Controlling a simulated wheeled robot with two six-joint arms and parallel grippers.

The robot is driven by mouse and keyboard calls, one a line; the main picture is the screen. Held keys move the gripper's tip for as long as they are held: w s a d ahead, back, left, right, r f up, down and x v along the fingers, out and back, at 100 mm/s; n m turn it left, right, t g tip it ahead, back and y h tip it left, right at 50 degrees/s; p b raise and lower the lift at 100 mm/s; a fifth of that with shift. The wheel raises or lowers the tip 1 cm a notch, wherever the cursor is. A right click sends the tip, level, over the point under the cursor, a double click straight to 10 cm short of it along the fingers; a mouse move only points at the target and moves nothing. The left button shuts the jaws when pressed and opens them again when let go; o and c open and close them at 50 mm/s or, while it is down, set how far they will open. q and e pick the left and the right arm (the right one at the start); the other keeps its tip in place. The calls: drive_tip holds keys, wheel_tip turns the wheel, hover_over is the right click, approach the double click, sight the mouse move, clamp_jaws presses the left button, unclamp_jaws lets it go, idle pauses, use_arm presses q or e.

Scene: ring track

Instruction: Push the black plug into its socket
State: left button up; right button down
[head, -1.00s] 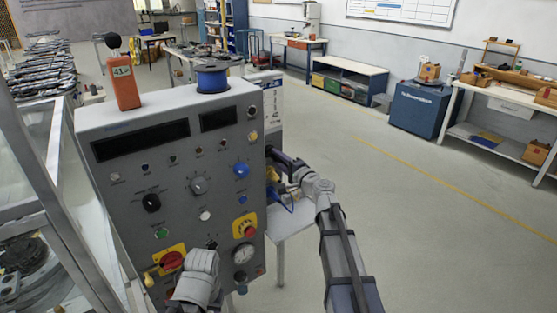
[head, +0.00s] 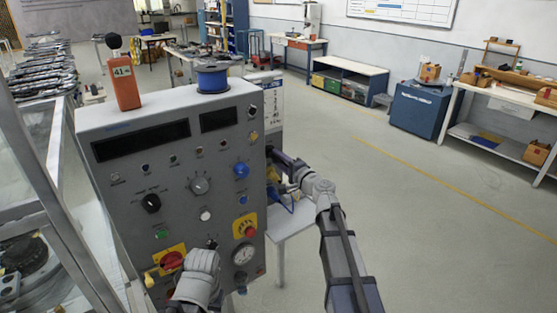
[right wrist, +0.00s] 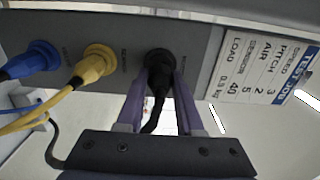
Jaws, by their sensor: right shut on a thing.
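The black plug (right wrist: 158,66) is at the grey side panel of the console in the right wrist view, with its black cable hanging down. My right gripper (right wrist: 161,84) is shut on it, one finger on each side. The plug covers its socket, and I cannot tell how deep it sits. In the head view my right arm reaches the console's right side, where the plug is hidden. My left gripper (head: 211,246) is at the lower front of the console, its fingers mostly hidden by its wrist.
A yellow plug (right wrist: 95,62) and a blue plug (right wrist: 36,60) sit in the same panel to the left, their cables running off left. A printed label (right wrist: 268,68) is to the right. The console (head: 130,190) has knobs and buttons in front. Open floor lies to the right.

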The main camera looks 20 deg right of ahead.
sight(281, 162)
drive_tip(key=shift+w+a, duration=0.2)
drive_tip(key=shift+w, duration=0.4)
idle(0.6)
drive_tip(key=shift+c, duration=2.4)
unclamp_jaws()
drive_tip(key=v, duration=0.8)
